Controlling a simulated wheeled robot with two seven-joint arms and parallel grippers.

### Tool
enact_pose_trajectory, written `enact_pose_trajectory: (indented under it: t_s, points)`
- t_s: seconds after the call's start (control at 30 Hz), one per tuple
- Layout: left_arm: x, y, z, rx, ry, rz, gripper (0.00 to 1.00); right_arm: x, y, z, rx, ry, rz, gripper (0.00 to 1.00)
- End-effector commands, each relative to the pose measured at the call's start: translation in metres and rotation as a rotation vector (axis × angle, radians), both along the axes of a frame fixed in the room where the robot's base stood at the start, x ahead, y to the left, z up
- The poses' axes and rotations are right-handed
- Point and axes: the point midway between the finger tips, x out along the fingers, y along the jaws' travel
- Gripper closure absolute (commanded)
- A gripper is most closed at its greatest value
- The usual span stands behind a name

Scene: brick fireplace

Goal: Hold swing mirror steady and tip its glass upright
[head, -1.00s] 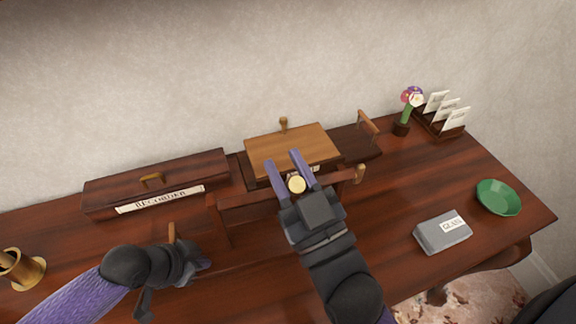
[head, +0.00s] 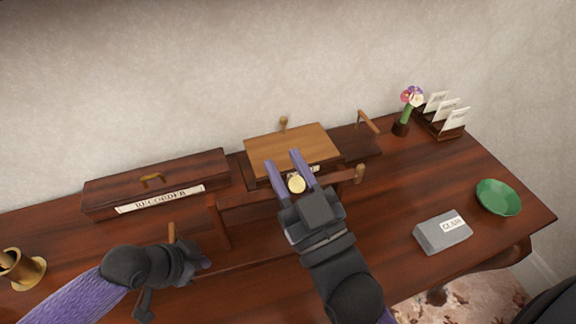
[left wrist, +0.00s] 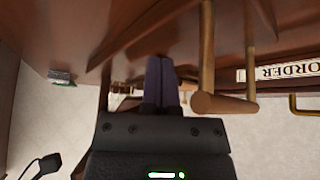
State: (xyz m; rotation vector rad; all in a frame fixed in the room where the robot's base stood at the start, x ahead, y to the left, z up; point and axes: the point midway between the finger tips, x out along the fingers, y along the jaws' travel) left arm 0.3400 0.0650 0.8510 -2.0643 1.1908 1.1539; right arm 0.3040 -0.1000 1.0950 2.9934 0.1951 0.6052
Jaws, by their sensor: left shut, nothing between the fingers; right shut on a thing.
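The swing mirror stands on the desk, its dark wooden rail (head: 258,194) running behind my right gripper. A flat tan panel (head: 292,146), which looks like part of it, lies tilted behind; no reflecting glass face shows. My right gripper (head: 289,164) has its purple fingers on either side of a round yellow knob (head: 296,184) at the rail, shut on the mirror. My left gripper (head: 205,263) is low at the mirror's left end, mostly hidden by its own wrist. In the left wrist view its fingers (left wrist: 162,70) are shut and empty, beside wooden pegs (left wrist: 224,103).
A dark box labelled RECORDER (head: 155,185) is behind my left arm. A grey GLASS box (head: 443,233) and a green bowl (head: 498,197) are at right. A flower pot (head: 401,129) and card rack (head: 440,122) stand at the back right. A brass cup (head: 20,270) is at far left.

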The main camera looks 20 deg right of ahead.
Motion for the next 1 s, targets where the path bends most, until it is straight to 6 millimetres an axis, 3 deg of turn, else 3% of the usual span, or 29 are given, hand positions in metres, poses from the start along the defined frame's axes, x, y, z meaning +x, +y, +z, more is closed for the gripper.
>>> enact_pose_trajectory:
  t_s: [0.27, 0.6, 1.0]
  points:
    - [-0.003, 0.002, -0.004, 0.006, 0.011, 0.001, 1.0, 0.011, -0.001, 0.004, 0.004, 0.068, -0.001, 1.0]
    - [-0.003, 0.001, -0.004, 0.006, 0.011, 0.001, 1.0, 0.046, -0.003, 0.015, 0.018, 0.298, -0.002, 1.0]
    - [-0.003, 0.001, -0.004, 0.006, 0.011, 0.001, 1.0, 0.079, -0.005, 0.014, 0.029, 0.515, -0.002, 1.0]
